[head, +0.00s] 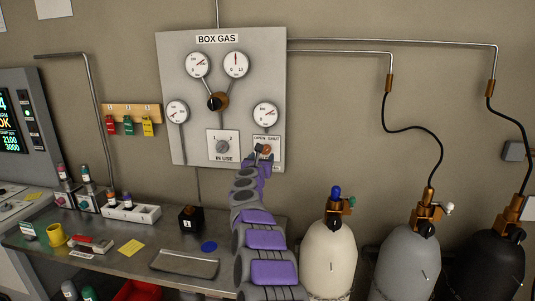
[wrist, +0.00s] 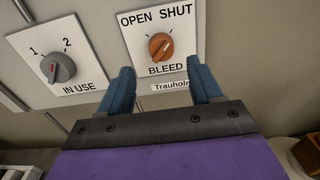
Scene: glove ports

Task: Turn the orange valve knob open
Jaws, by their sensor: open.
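The orange valve knob (wrist: 161,46) sits on a white plate (wrist: 185,62) marked OPEN, SHUT and BLEED. Its pale pointer line is tilted toward the upper right, on the SHUT side. In the head view the knob (head: 267,149) shows at the lower right of the BOX GAS panel (head: 180,55), partly covered by my gripper. My gripper (wrist: 161,82) is open and empty in the wrist view. Its two blue-grey fingers point at the panel, one low on each side of the knob, and the knob lies beyond the fingertips. I cannot tell the remaining gap to the panel.
A grey selector knob (wrist: 57,68) marked IN USE is left of the plate. Several gauges and a dark round knob (head: 217,101) are higher on the panel. The bench (head: 130,258) holds small items below. Gas cylinders (head: 329,255) stand at the right.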

